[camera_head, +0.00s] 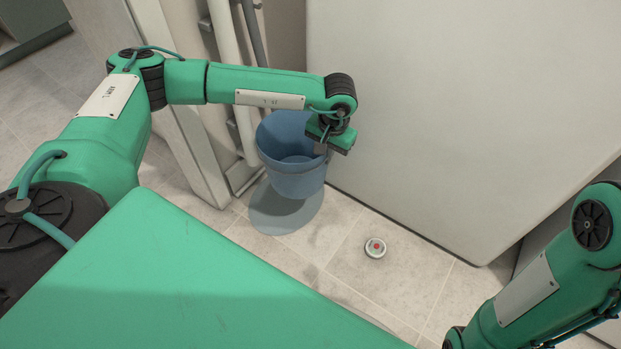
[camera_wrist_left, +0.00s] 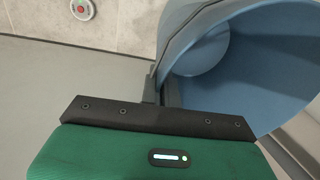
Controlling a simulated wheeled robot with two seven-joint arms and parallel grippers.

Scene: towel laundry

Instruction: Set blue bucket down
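The blue bucket (camera_head: 297,177) hangs upright below my left gripper (camera_head: 322,147) in the head view, just in front of the white wall or cabinet. A round shadow on the tiles below it shows that it is off the floor. In the left wrist view the bucket (camera_wrist_left: 245,65) fills the right side, with its open mouth and empty inside showing. The left gripper's fingers (camera_wrist_left: 160,92) are at the bucket's rim and appear closed on it. My right arm shows at the lower right of the head view, but its gripper is out of frame.
A small round red-and-white object (camera_head: 375,248) lies on the tiled floor (camera_head: 345,275) right of the bucket. The large white panel (camera_head: 450,110) rises behind it. Pale vertical pipes (camera_head: 228,70) and a frame stand left of the bucket. Tiles below and right are mostly clear.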

